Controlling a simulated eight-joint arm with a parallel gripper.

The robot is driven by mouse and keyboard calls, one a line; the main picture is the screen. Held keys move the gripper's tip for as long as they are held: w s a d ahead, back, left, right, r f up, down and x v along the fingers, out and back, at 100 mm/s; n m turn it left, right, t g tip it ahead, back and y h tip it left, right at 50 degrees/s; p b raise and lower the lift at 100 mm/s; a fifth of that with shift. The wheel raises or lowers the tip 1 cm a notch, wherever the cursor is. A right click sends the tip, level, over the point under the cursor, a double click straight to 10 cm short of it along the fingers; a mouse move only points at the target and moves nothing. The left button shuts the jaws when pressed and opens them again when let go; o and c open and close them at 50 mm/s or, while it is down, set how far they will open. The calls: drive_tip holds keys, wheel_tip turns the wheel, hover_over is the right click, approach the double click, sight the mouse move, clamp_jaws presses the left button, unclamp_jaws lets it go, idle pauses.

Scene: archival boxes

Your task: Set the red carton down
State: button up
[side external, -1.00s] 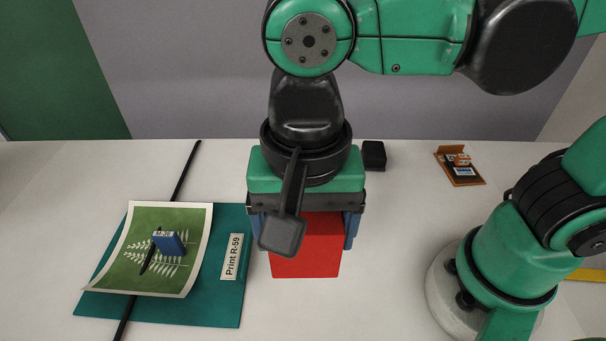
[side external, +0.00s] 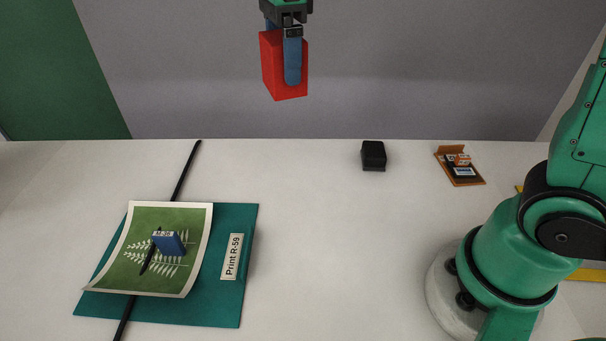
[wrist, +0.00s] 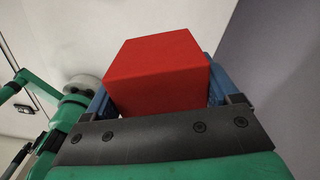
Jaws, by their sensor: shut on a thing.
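The red carton (side external: 270,62) is a plain red block held high in the air, in front of the grey wall in the side external view. My gripper (side external: 291,80) is shut on it, with a blue finger across the near face and the carton hanging below the palm, slightly turned. In the wrist view the red carton (wrist: 158,72) fills the middle, between the two blue fingers (wrist: 222,82). The far finger is mostly hidden in the side external view.
A teal folder (side external: 215,305) labelled "Print R-59" lies at left. A curled green print (side external: 160,280), a small blue block (side external: 170,243) and a black rod (side external: 186,172) are there too. A black block (side external: 373,155) and orange tray (side external: 466,180) sit at back right. The table's middle is clear.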

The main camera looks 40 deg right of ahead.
drive_tip(key=w+d+f+m, duration=0.1)
drive_tip(key=w+d+m, duration=0.25)
drive_tip(key=d, duration=0.35)
drive_tip(key=shift+m, duration=0.35)
drive_tip(key=f, duration=1.5)
drive_tip(key=shift+s+f, duration=0.1)
drive_tip(key=shift+s, duration=0.15)
drive_tip(key=shift+f, duration=2.2)
drive_tip(key=shift+f, duration=0.1)
drive_tip(key=o, duration=1.1)
